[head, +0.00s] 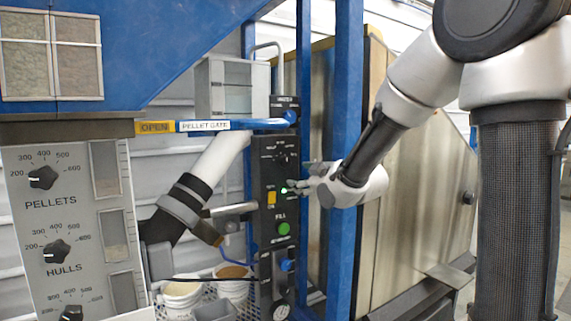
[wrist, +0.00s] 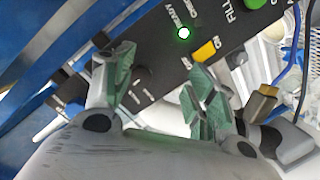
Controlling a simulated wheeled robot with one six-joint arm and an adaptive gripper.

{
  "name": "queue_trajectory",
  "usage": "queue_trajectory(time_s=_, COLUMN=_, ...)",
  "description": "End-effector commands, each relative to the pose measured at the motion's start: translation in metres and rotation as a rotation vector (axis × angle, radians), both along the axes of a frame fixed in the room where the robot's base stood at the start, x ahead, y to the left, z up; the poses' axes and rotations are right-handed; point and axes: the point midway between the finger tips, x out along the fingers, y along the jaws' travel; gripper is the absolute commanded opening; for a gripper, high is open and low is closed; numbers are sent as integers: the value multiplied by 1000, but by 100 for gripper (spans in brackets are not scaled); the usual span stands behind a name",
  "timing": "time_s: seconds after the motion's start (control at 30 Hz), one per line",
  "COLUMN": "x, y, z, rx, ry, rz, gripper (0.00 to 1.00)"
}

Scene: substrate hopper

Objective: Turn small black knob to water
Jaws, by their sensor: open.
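The black control panel (head: 268,180) stands upright by the blue post in the head view. A small black knob (head: 281,158) shows on its upper part; its label and pointer are too small to read. My gripper (head: 303,180) is open and empty, in front of the panel's right side, beside the lit green light and a little below the knob. In the wrist view my gripper (wrist: 163,85) has its two green-grey fingers spread before the black panel (wrist: 165,60). A dark round knob (wrist: 143,74) shows between them, its setting unclear. I cannot tell whether a finger touches the panel.
A yellow switch (head: 271,197) and green FILL button (head: 284,228) sit lower on the panel. The blue post (head: 345,120) stands close to my wrist. The blue pellet gate handle (head: 240,124) crosses above. White buckets (head: 183,296) stand below.

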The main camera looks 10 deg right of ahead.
Motion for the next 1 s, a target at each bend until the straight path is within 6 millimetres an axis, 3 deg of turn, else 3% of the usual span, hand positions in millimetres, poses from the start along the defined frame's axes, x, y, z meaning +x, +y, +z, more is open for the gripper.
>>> queue_trajectory(time_s=0.1, x=7, y=9, z=21, rx=-18, ry=-118, rz=32, gripper=56)
queue_trajectory(time_s=0.23, x=13, y=14, z=33, rx=-29, ry=-180, rz=48, gripper=56)
queue_trajectory(time_s=0.7, x=76, y=35, z=33, rx=-29, ry=-182, rz=48, gripper=56)
queue_trajectory(time_s=1.0, x=83, y=37, z=33, rx=-28, ry=-181, rz=47, gripper=56)
